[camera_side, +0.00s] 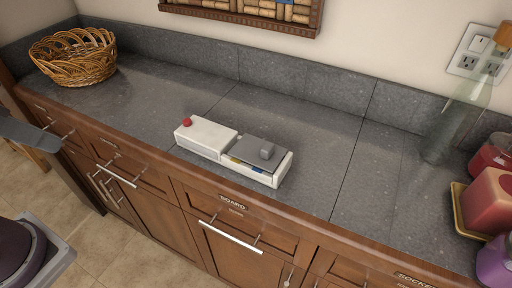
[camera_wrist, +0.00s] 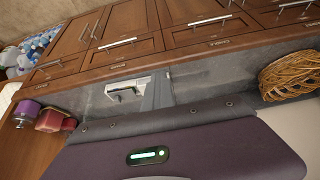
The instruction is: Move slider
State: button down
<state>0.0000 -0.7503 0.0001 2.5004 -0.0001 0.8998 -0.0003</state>
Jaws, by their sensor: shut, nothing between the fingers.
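A long white box (camera_side: 205,138) lies on the grey counter near its front edge. A red button (camera_side: 187,122) is on its left end. Small blue and yellow patches show along the lid's near edge. The wrist view shows the white box (camera_wrist: 142,82) small and upside down. The dark grey tip of my gripper (camera_side: 45,136) shows at the left edge of the side view, shut, partly cut off, well apart from the box.
A wicker basket (camera_side: 73,60) stands at the counter's far left. A clear bottle (camera_side: 452,130) and red jars (camera_side: 490,200) stand at the right. Wooden drawers (camera_side: 225,218) with metal handles line the front. The counter around the box is clear.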

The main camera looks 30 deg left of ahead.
jog(key=c, duration=2)
grip_release()
jog(key=o, duration=0.7)
jog(key=shift+g+h, duration=0.3)
jog(key=shift+g, duration=0.1)
jog(key=w+r, duration=0.1)
jog(key=w+d+r, duration=0.1)
jog(key=w, duration=0.1)
jog(key=w+r, duration=0.1)
jog(key=shift+w+d, duration=0.25)
jog(key=shift+w, duration=0.15)
jog(key=g, duration=0.5)
send_over(268, 146)
jog(key=f, duration=1)
jog(key=shift+s+a+f, duration=0.15)
jog(key=shift+a+f, duration=0.05)
jog(key=shift+a, duration=0.05)
jog(key=f, duration=0.7)
jog(key=shift+d, duration=0.25)
jog(key=shift+f, duration=0.4)
